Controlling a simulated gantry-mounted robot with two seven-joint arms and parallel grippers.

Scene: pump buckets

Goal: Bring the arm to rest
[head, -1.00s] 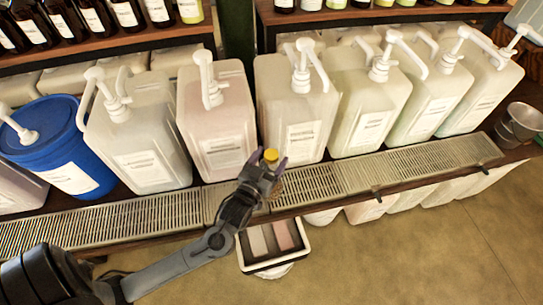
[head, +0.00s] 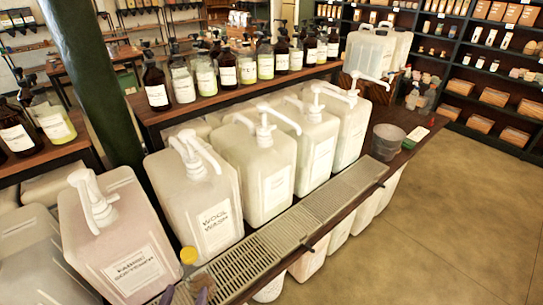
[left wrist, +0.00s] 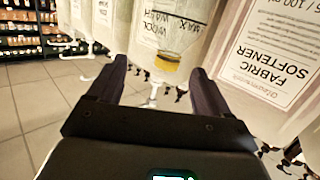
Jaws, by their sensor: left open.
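My left gripper (head: 187,291) is at the bottom edge of the head view, with only its fingertips showing. In the left wrist view its two dark fingers (left wrist: 160,72) are spread apart. A small item with a yellow top (head: 188,256) is just beyond the fingertips, in front of the Wool Wash container (head: 205,205). In the left wrist view the yellow item (left wrist: 166,62) shows in the gap between the fingers, with no clear contact. Its lower part is hidden or too small to make out. My right gripper is not in view.
Large white pump containers (head: 258,165) stand in a row behind a metal drip grate (head: 300,225). A grey bucket (head: 387,142) stands at the row's far end. Amber bottles (head: 247,65) line the shelf behind. The floor (head: 440,215) to the right is clear.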

